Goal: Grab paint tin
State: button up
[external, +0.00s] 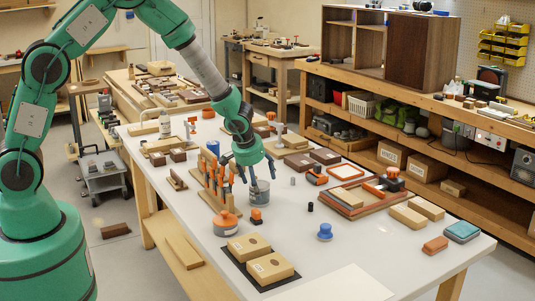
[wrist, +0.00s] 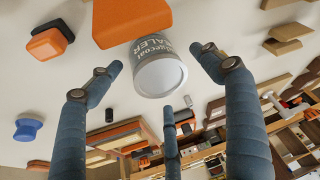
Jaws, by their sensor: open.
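The paint tin (external: 259,194) is a small grey can standing on the white table, below my gripper (external: 257,174). In the wrist view the tin (wrist: 160,74) shows its pale round end and a dark label partly reading "SEALER". My gripper's blue-grey fingers are spread open, one on each side of the tin and a third below it in the picture. Gaps show between the side fingertips and the tin, so it is not gripped. Part of the tin is hidden in the external view by the fingers.
A wooden rack of orange-handled tools (external: 216,187) stands close left of the tin. A grey pot with an orange top (external: 225,222) and an orange-and-black block (external: 256,216) sit nearby in front. A blue knob-like piece (external: 324,232) is at the right front.

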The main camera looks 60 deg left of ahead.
aim_at(260, 184)
jog(key=shift+x, duration=1.1)
jog(key=c, duration=1.4)
notch_tip(260, 184, up, 10)
jog(key=p, duration=0.2)
jog(key=shift+p, duration=0.3)
